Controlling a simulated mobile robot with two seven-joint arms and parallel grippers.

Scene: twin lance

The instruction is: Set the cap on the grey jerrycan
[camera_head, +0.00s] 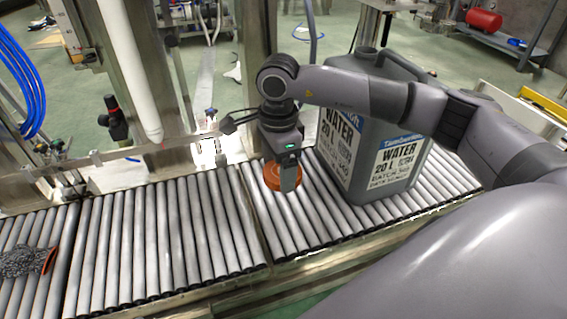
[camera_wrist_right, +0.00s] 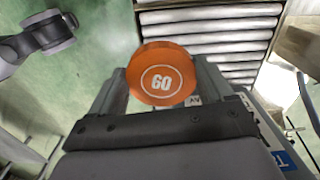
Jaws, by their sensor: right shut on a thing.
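The orange cap (camera_head: 285,176) is between the fingers of my right gripper (camera_head: 284,172), low over the roller conveyor. In the right wrist view the cap (camera_wrist_right: 162,72) shows its round face marked "60", with the fingers on both sides of it. The grey jerrycan (camera_head: 404,165) stands upright on the rollers to the right of the gripper, with white "WATER 20 L" labels. My right arm crosses in front of its upper part. My left gripper is not in view.
The roller conveyor (camera_head: 170,235) runs across the front, with free rollers left of the cap. A dark grey mesh-like item with a red-orange end (camera_head: 28,262) lies at the far left. A metal frame with a white pipe (camera_head: 130,65) stands behind the conveyor.

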